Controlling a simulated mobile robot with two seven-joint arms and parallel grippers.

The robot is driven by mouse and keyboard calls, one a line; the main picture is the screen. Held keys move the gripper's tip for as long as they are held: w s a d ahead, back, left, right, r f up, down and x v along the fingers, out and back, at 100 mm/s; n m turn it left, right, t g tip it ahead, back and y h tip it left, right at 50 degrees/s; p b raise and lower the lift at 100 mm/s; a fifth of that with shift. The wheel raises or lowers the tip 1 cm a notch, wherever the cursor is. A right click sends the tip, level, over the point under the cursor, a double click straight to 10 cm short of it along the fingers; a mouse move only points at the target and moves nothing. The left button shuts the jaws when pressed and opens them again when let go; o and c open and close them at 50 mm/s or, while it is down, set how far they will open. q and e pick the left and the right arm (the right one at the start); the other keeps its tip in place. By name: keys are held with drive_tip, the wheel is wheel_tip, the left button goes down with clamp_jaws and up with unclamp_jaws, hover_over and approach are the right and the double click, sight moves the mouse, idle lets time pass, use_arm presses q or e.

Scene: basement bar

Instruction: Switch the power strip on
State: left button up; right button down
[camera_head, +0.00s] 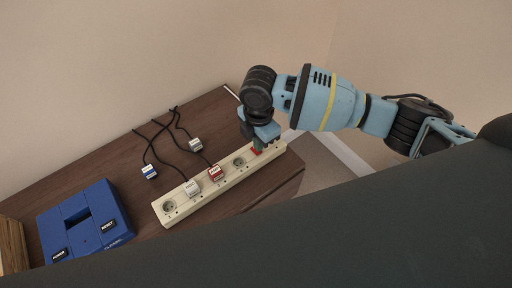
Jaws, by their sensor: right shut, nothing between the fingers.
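A cream power strip (205,196) lies at a slant on the brown cabinet top. A red switch (256,150) shows in part at its upper right end. My right gripper (263,140) is right at that end, pointing down over the switch, shut and empty. It partly hides the switch, and I cannot tell whether it touches it or which way the switch is set. A red plug (215,173) and a white plug (191,188) sit in the strip's sockets. My left gripper is not in view.
A blue box (84,222) with black labelled buttons stands on the cabinet top (130,188) at the left. Two loose plugs, one blue and white (149,171) and one whitish (195,144), lie behind the strip on black cords. A wooden object (12,245) is at the left edge.

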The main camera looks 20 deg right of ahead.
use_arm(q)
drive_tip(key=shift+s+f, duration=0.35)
use_arm(e)
drive_tip(key=shift+f, duration=1)
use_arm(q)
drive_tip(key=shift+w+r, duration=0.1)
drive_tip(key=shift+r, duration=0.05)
use_arm(e)
drive_tip(key=shift+s+r, duration=0.1)
drive_tip(key=shift+r+p, duration=0.3)
drive_tip(key=shift+r, duration=0.5)
drive_tip(key=shift+r+p, duration=1.2)
drive_tip(key=shift+r, duration=1.5)
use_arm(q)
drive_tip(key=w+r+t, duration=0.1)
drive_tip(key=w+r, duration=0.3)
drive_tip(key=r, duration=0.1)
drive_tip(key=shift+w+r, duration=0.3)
use_arm(e)
drive_tip(key=shift+f, duration=0.1)
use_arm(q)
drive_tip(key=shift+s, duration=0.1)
